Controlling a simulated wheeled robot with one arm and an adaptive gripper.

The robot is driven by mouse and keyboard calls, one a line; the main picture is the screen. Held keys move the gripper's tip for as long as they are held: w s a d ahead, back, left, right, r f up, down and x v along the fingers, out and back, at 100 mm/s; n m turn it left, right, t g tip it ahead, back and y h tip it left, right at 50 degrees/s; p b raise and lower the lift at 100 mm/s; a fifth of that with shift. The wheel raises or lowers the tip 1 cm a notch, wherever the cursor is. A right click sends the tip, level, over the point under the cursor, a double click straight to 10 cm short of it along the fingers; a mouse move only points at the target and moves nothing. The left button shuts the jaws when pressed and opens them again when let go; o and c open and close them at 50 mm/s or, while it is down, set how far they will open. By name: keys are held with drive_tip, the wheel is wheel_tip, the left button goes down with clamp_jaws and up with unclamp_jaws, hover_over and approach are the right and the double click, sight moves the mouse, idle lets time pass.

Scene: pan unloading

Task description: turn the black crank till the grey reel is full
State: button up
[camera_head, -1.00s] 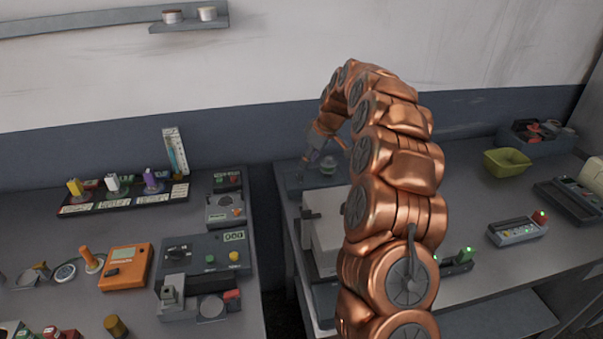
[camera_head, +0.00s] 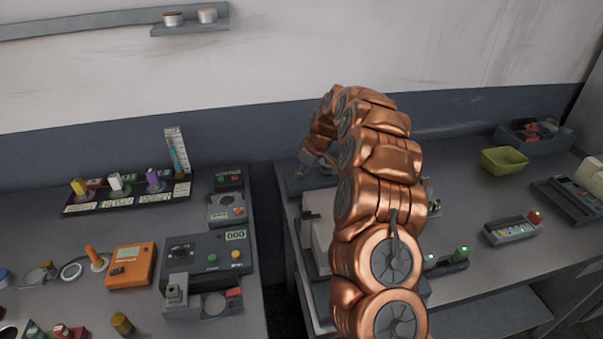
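My copper-coloured arm rises from the bottom of the view and arches over to the back left corner of the right-hand bench. My gripper (camera_head: 318,166) is small and mostly covered by the arm at the far end of that arch. It is low over a dark grey base (camera_head: 291,184) at the bench's back left edge. I cannot make out its fingers or whether they touch anything. I cannot pick out the black crank or the grey reel; the arm covers much of that corner.
A white block-shaped device (camera_head: 318,222) stands left of my arm. A yellow-green bowl (camera_head: 505,161) and a dark bin (camera_head: 533,137) are at the back right. An indicator box (camera_head: 511,231) is nearer. A gap separates the left bench, which holds an orange meter (camera_head: 131,266).

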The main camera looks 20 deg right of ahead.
clamp_jaws()
drive_tip(key=shift+a+m+b, duration=0.1)
drive_tip(key=shift+m+b, duration=0.2)
drive_tip(key=shift+b, duration=0.1)
